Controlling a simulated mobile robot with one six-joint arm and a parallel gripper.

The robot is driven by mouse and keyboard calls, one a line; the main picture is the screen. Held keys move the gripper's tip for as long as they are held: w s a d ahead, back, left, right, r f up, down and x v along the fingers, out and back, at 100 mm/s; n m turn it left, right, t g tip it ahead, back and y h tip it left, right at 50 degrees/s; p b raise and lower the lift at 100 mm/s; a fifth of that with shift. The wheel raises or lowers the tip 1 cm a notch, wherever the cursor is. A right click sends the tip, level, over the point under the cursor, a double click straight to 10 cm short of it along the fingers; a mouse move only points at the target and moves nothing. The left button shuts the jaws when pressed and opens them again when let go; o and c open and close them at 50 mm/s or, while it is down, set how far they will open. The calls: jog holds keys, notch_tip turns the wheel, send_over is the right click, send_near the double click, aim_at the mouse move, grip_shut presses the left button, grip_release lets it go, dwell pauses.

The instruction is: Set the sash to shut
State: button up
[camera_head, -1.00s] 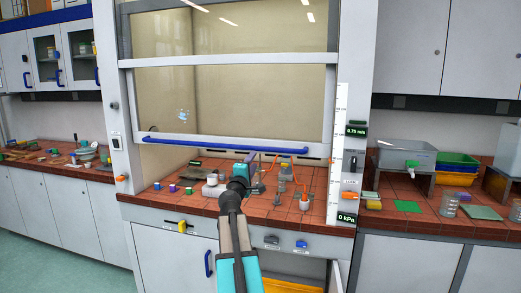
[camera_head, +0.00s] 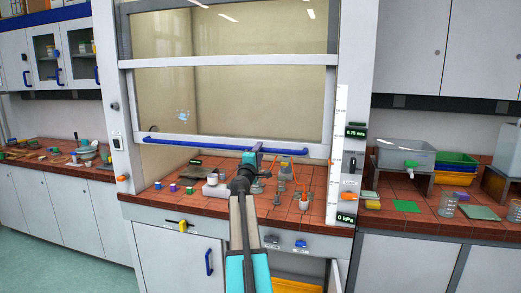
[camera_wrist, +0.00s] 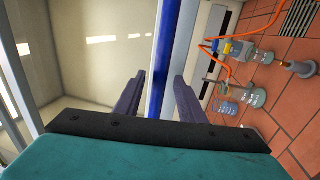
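The fume hood sash (camera_head: 235,100) is a large pane in a pale frame, raised with a gap between its lower edge and the tiled worktop. Its blue handle bar (camera_head: 195,143) runs along the lower edge. My gripper (camera_head: 256,150) is at the right-hand part of this bar. In the wrist view the two dark fingers of my gripper (camera_wrist: 160,77) are apart, and the blue handle bar (camera_wrist: 164,50) runs between them. I cannot tell whether either finger touches it.
Inside the hood, glassware (camera_wrist: 257,97) and an orange hose (camera_wrist: 222,38) stand on the red tiles. Small coloured blocks (camera_head: 174,187) lie left of my arm. A scale strip (camera_head: 336,150) is on the right post. Side benches hold trays and other items.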

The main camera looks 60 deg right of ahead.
jog(key=shift+x, duration=1.2)
grip_shut()
jog(key=shift+d, duration=0.1)
